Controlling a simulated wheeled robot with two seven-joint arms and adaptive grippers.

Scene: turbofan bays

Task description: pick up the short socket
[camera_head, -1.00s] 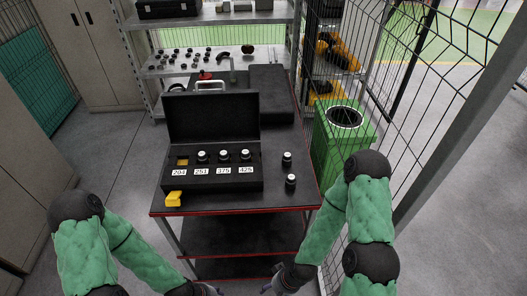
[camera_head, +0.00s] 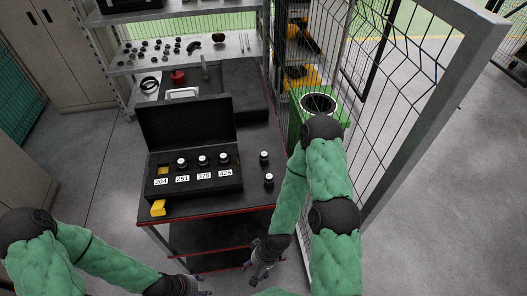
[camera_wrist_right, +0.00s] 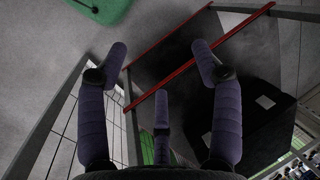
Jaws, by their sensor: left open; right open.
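Two small dark sockets with pale tops stand on the black cart top, right of the open case: a farther socket (camera_head: 264,157) and a nearer socket (camera_head: 269,180). I cannot tell which is the short one. The case (camera_head: 205,185) holds several more in a row, behind labels 251, 375 and 425; the 204 slot shows yellow and no socket. My right gripper (camera_head: 258,268) is open and empty, in front of the cart and below its top; its spread fingers (camera_wrist_right: 159,50) show in the right wrist view. My left gripper (camera_head: 200,286) is open at the bottom edge.
The case lid (camera_head: 187,122) stands upright behind the sockets. A green bin (camera_head: 297,120) and a mesh fence (camera_head: 385,110) stand right of the cart (camera_head: 235,202). Shelves with small parts are behind.

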